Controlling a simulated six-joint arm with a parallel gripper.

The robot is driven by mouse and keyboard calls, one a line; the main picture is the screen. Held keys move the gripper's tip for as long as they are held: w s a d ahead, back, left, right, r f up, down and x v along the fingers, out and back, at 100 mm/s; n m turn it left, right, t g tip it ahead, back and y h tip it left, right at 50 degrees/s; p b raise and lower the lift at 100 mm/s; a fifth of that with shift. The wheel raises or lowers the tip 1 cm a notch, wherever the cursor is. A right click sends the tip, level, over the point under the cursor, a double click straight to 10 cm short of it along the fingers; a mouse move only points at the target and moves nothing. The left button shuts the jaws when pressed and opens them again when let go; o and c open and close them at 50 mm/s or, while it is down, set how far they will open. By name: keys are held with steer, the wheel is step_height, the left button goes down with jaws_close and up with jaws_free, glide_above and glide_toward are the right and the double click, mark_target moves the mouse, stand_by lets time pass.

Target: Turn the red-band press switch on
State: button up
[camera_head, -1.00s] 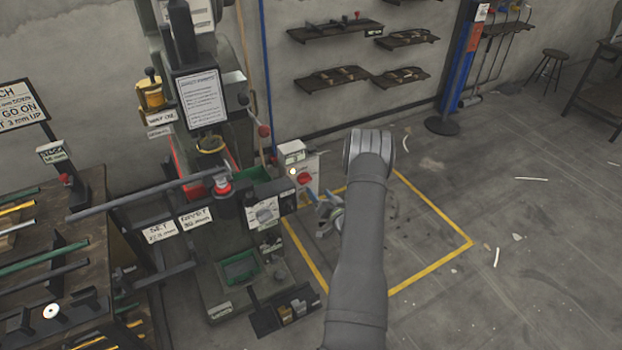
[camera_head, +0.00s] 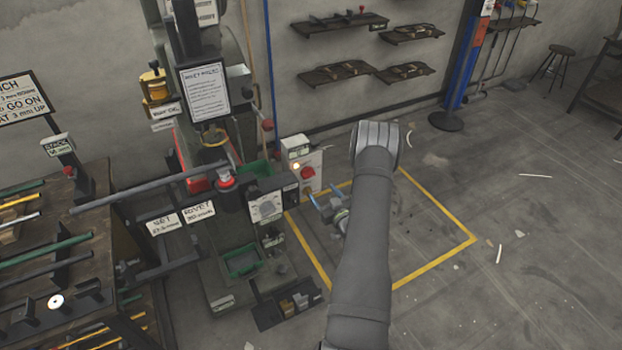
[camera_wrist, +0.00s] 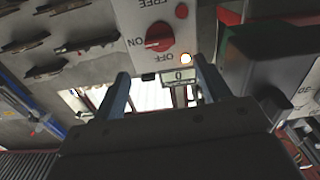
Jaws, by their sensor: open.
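The switch is a red knob (camera_head: 307,173) on a pale box beside the press (camera_head: 225,125). In the wrist view the red knob (camera_wrist: 158,38) shows upside down on a white plate (camera_wrist: 136,22) lettered FREE, ON and OFF. I cannot tell which word it points to. A lit lamp (camera_wrist: 185,59) sits by OFF; it also glows in the head view (camera_head: 296,166). My gripper (camera_head: 328,205) is open and empty, below and in front of the box. Its blue fingers (camera_wrist: 162,76) point toward the plate, apart from the knob.
A long grey bar (camera_head: 140,190) reaches across the press front. Shelves (camera_head: 336,72) hang on the wall behind. Floor inside the yellow outline (camera_head: 433,263) is mostly clear.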

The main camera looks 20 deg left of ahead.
mark_target(310, 177)
steer(key=x, duration=1)
steer(key=shift+c, duration=0.2)
steer(key=c, duration=0.9)
